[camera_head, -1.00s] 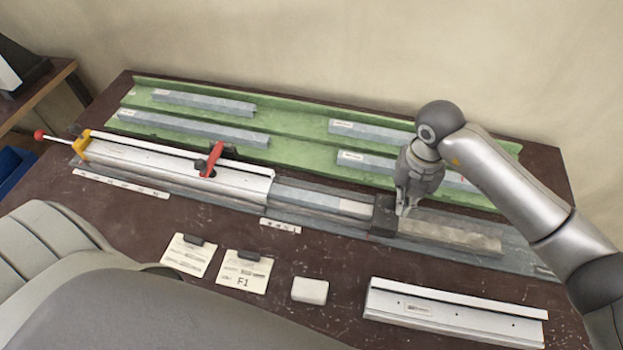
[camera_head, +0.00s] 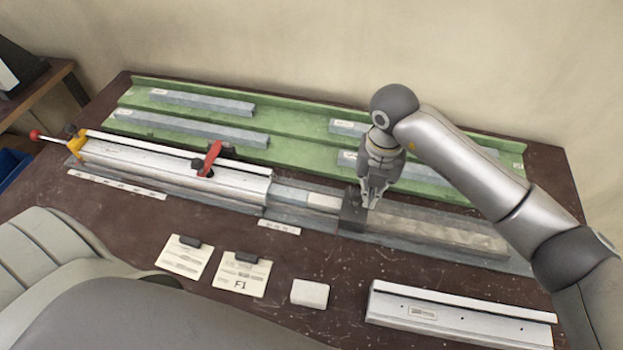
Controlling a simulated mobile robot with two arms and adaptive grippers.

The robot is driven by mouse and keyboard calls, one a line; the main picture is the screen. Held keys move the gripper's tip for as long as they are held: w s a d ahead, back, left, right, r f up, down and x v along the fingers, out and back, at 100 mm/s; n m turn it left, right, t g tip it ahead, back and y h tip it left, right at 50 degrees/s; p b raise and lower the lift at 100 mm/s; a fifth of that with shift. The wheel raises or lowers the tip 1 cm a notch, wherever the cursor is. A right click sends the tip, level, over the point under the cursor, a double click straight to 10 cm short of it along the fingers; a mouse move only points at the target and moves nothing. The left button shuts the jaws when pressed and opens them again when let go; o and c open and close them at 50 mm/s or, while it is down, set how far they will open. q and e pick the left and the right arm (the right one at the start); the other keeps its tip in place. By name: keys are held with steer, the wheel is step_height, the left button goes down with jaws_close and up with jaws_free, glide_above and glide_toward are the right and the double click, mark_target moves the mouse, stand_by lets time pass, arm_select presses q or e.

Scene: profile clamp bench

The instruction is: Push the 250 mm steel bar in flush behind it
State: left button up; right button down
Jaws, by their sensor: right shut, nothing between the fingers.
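A bluish-grey bar (camera_head: 288,196) lies in line with the open right end of the pale metal profile (camera_head: 180,172), part of it sticking out. A paler section (camera_head: 324,203) follows it up to a dark block (camera_head: 353,212). I cannot tell whether this paler section is a separate piece, or which part is the 250 mm steel bar. My right gripper (camera_head: 369,205) is shut with nothing in it, fingertips down at the right side of the dark block; I cannot tell whether they touch it. My left gripper is not in view.
A red-handled clamp (camera_head: 208,160) sits on the profile. A long grey rail (camera_head: 440,230) runs right of the block. A green tray (camera_head: 290,132) with several bars lies behind. Paper cards (camera_head: 245,274), a white block (camera_head: 310,292) and another profile (camera_head: 460,317) lie in front.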

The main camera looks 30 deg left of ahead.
steer(key=b, duration=0.3)
glide_above(332, 202)
steer(key=shift+a, duration=0.35)
steer(key=shift+s+a+b, duration=0.1)
steer(key=shift+a+b, duration=0.3)
steer(key=shift+a, duration=0.05)
stand_by(0.7)
steer(key=shift+d, duration=0.15)
steer(key=shift+d, duration=0.45)
steer(key=shift+d+r, duration=0.1)
steer(key=shift+d, duration=0.05)
step_height(332, 202, up, 7)
steer(key=p, duration=0.3)
stand_by(0.5)
